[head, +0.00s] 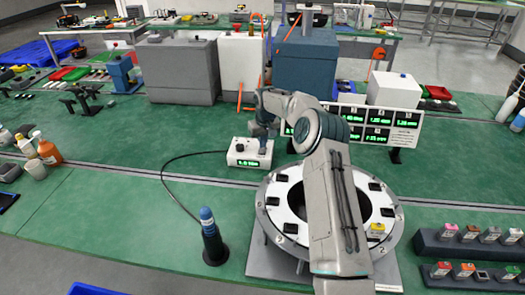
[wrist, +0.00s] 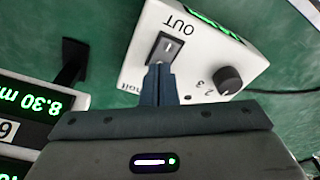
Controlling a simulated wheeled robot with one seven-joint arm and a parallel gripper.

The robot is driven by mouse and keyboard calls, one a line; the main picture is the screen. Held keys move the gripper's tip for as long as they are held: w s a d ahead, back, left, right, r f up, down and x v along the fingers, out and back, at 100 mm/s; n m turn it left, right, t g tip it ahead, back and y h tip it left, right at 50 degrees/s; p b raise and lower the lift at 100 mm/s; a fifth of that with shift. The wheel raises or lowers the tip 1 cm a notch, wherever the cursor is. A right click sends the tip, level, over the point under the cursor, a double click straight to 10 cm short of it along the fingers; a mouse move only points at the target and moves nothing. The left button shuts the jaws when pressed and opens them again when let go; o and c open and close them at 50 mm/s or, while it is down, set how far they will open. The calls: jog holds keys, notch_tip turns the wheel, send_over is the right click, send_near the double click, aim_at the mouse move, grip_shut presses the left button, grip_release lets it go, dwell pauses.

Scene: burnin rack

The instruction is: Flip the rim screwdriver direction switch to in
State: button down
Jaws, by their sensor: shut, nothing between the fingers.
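The white screwdriver controller box (head: 249,153) stands on the green bench in the head view, with a green readout on its front. In the wrist view the box (wrist: 205,72) fills the upper middle. Its black rocker switch (wrist: 165,48) sits beside the printed word OUT, and a black knob (wrist: 229,79) is to its right. My gripper (wrist: 162,68) is shut and empty, its fingertips at the lower edge of the switch. I cannot tell whether they touch it. The fingers hide the label on that side. In the head view my gripper (head: 263,150) is over the box.
A round white rim fixture (head: 280,228) stands in front under my arm. A blue-topped screwdriver (head: 209,238) stands upright at front left, with a black cable running to the box. Green readout panels (head: 405,128) stand right of the box.

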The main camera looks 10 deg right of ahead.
jog(key=shift+f, duration=0.25)
jog(key=shift+r, duration=0.1)
jog(key=shift+r+p, duration=1.9)
jog(key=shift+r, duration=1.55)
